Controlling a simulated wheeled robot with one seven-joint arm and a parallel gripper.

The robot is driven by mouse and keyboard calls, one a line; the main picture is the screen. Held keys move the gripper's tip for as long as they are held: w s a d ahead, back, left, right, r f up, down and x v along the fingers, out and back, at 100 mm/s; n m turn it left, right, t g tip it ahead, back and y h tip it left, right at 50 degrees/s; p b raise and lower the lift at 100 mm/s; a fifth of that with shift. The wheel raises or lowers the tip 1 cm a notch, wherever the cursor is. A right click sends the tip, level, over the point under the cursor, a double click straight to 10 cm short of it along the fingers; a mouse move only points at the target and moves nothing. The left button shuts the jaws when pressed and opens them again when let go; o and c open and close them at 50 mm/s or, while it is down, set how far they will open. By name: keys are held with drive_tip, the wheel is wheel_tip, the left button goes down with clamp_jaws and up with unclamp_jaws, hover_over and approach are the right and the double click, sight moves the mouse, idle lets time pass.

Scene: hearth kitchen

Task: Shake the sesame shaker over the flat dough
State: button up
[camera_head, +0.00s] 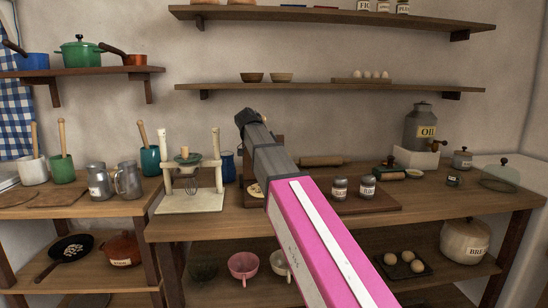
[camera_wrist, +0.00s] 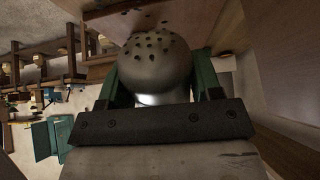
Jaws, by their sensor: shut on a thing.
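The sesame shaker (camera_wrist: 153,68) is in the wrist view, a pale metal body with a rounded, holed top. My gripper (camera_wrist: 156,88) has its green fingers shut on both sides of it. In the head view my pink and grey arm reaches over the middle table, and the gripper and shaker are hidden behind it. A pale, flat round edge (camera_head: 256,188), possibly the flat dough, shows beside my arm on the table; most of it is hidden. I cannot tell whether the shaker is directly over it.
Two labelled jars (camera_head: 340,188) stand on a wooden board (camera_head: 385,202), right of my arm. A rolling pin (camera_head: 321,161) lies behind them. An oil container (camera_head: 419,128) stands at the back right. Shelves run along the wall above.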

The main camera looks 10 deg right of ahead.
drive_tip(key=shift+s, duration=2.65)
drive_tip(key=shift+w+d, duration=1.7)
drive_tip(key=shift+d, duration=0.2)
drive_tip(key=w, duration=0.4)
drive_tip(key=shift+w, duration=0.2)
